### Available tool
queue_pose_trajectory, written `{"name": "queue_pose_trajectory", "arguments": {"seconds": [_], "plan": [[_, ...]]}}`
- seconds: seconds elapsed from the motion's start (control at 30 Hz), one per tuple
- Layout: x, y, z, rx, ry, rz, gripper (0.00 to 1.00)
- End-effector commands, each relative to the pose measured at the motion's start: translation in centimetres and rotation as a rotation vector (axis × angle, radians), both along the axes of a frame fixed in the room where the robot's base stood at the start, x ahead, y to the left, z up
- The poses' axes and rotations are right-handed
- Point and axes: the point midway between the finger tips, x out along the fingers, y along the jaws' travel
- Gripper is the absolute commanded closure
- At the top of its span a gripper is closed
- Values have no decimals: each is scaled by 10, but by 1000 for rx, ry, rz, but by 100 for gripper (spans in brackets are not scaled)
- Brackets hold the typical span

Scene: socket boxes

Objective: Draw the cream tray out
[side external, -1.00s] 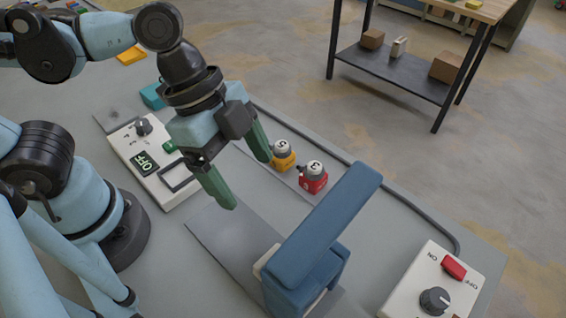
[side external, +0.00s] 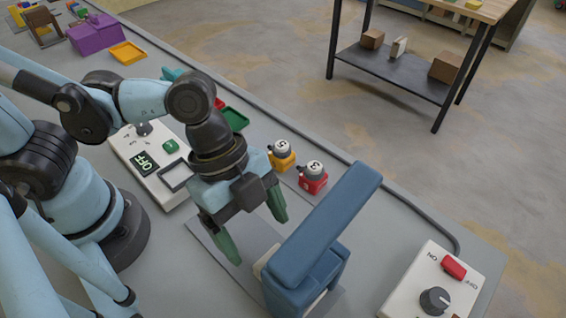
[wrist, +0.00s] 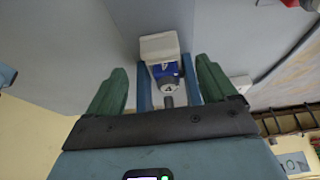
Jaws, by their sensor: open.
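The cream tray (wrist: 159,43) shows in the wrist view, with a small blue block marked 4 (wrist: 168,72) at its near side. Narrow blue walls (wrist: 143,92) stand on both sides. In the side external view only a cream edge (side external: 261,264) shows beside the blue housing (side external: 325,228), whose top slab hides the rest. My gripper (side external: 256,237) is open just left of the housing, fingers pointing down. In the wrist view its green fingers (wrist: 160,75) lie on either side of the block and walls. I cannot tell whether they touch anything.
A yellow block (side external: 282,160) and a red block (side external: 313,183) stand behind the gripper. A cream switch panel (side external: 150,160) lies left, another (side external: 436,285) at lower right. A dark cable (side external: 400,190) runs along the table's far edge.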

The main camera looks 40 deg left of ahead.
Motion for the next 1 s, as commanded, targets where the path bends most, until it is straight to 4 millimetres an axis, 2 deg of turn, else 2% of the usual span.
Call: {"name": "queue_pose_trajectory", "arguments": {"seconds": [0.5,1.0], "plan": [[0,-16,-38,0,0,-1,15],[0,-19,-46,0,0,1,15]]}}
